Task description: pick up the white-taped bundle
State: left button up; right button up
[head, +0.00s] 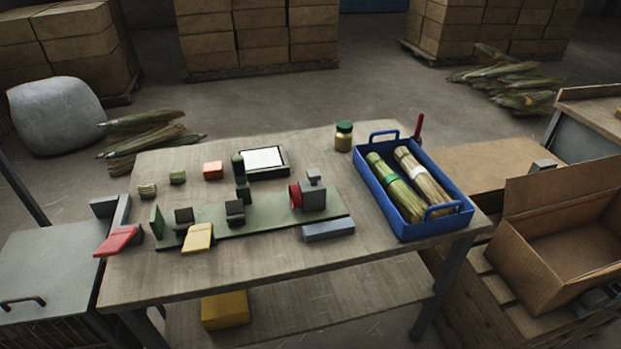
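The white-taped bundle (422,178) is a pale tan bundle of straw with a white band near its upper end. It lies in a blue tray (443,226) with handles, at the right end of the wooden table. A green-taped bundle (395,188) lies beside it on the left in the same tray. The two bundles lie roughly parallel, tilted from upper left to lower right. Neither of my grippers shows in the head view.
A jar with a green lid (344,137) stands left of the tray. A green winding fixture (260,222) fills the table's middle, with a grey block (328,230) at its right end. An open cardboard box (533,258) stands at the right. The table's front strip is clear.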

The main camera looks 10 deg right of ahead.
aim_at(432, 192)
jog(key=l+u, duration=0.15)
jog(key=l, duration=0.3)
jog(key=l+u, duration=0.1)
jog(key=l, duration=0.3)
jog(key=k+l+u, duration=0.15)
jog(key=l, duration=0.3)
jog(key=l+u, duration=0.15)
jog(key=l, duration=0.3)
jog(key=k+l+u, duration=0.1)
jog(key=l, duration=0.3)
jog(key=k+l+u, duration=0.15)
jog(key=l, duration=0.25)
jog(key=k+l+u, duration=0.15)
jog(key=l, duration=0.25)
